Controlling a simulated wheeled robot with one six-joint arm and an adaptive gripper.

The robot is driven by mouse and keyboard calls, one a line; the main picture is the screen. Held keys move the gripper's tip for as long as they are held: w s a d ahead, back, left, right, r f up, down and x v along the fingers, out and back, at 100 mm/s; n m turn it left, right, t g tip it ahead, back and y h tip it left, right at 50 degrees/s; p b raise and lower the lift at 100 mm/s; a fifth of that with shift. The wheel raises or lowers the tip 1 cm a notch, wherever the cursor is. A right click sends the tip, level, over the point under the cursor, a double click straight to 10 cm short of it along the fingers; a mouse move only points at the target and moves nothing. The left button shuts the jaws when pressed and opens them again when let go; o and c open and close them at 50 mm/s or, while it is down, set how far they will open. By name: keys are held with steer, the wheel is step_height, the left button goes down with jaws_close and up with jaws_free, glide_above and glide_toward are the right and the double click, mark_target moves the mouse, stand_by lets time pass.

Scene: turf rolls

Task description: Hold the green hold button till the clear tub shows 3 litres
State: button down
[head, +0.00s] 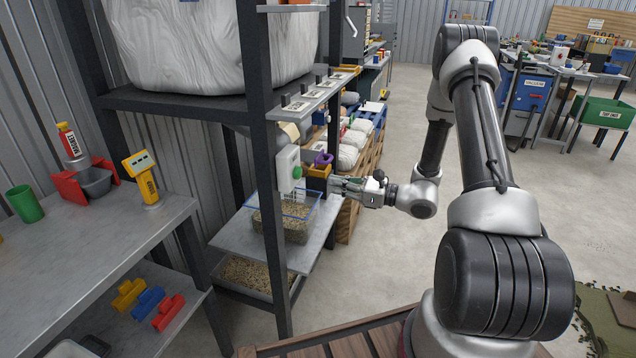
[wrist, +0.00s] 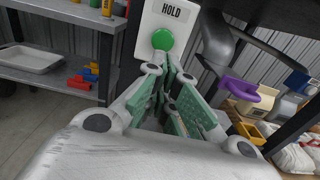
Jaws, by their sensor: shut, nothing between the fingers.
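The green hold button (head: 297,172) sits on a white box (head: 286,163) on the rack's dark post. In the wrist view the button (wrist: 163,39) is just beyond my fingertips, under a label reading HOLD. My gripper (head: 334,184) is shut and empty, pointing toward the button from the right. Its fingertips (wrist: 168,68) overlap the button's lower edge in the wrist view; in the head view a gap shows between them. The clear tub (head: 311,221) stands on a grey shelf below, with tan grains in its lower part. Its marks are too small to read.
A purple piece (head: 322,158) and a yellow bin (head: 318,171) are close behind my gripper. A tray of grain (head: 245,274) lies under the tub's shelf (head: 235,235). A grey bench (head: 90,240) stands at left. Open floor lies to the right.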

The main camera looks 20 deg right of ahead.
steer(key=shift+v, duration=1.75)
